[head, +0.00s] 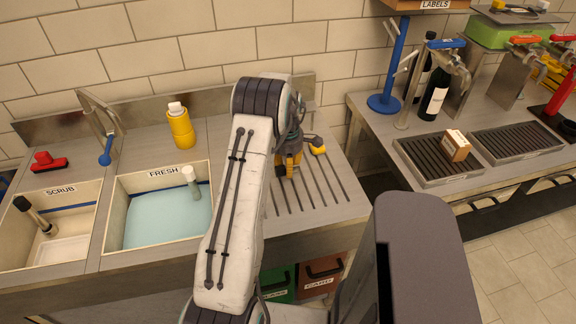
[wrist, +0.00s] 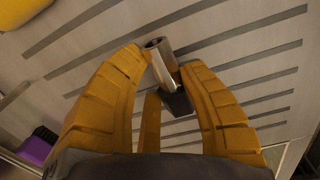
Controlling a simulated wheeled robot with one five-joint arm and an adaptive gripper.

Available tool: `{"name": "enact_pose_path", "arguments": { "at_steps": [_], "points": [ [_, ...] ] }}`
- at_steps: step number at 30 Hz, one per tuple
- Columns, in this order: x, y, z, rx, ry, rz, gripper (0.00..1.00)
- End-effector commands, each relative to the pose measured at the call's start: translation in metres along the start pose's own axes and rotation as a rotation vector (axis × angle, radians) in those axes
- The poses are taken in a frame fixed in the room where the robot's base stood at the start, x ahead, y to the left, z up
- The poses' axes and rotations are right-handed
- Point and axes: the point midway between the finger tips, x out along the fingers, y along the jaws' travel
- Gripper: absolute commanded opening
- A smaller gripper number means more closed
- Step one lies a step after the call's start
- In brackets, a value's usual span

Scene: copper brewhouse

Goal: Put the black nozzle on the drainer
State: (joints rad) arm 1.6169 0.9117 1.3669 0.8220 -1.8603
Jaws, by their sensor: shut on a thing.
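My gripper (head: 288,168) is over the drainer (head: 330,208), the grooved right part of the steel sink counter. In the wrist view its yellow fingers (wrist: 166,82) are shut on a nozzle (wrist: 160,58) with a bare metal tube and a dark, blackish end. The drainer's grooves (wrist: 240,32) run behind it; whether the nozzle touches the drainer I cannot tell. My arm hides the held nozzle in the head view. Another black-topped piece (head: 36,216) leans in the SCRUB basin, and a white-topped one (head: 190,182) stands in the FRESH basin.
A yellow and black piece (head: 318,149) lies on the drainer's back part, right of my gripper. A yellow bottle (head: 181,128) stands behind the FRESH basin (head: 120,215). A red brush (head: 48,162) is at far left. The drainer's front right is clear.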

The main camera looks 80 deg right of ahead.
Motion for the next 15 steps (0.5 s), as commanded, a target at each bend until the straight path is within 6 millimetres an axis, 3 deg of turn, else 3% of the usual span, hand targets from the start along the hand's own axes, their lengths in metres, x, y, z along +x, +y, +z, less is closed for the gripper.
{"name": "enact_pose_path", "arguments": {
  "at_steps": [15],
  "points": [
    [0.0045,-0.0001,0.0,0.0,0.0,0.0,0.0]
  ]
}}
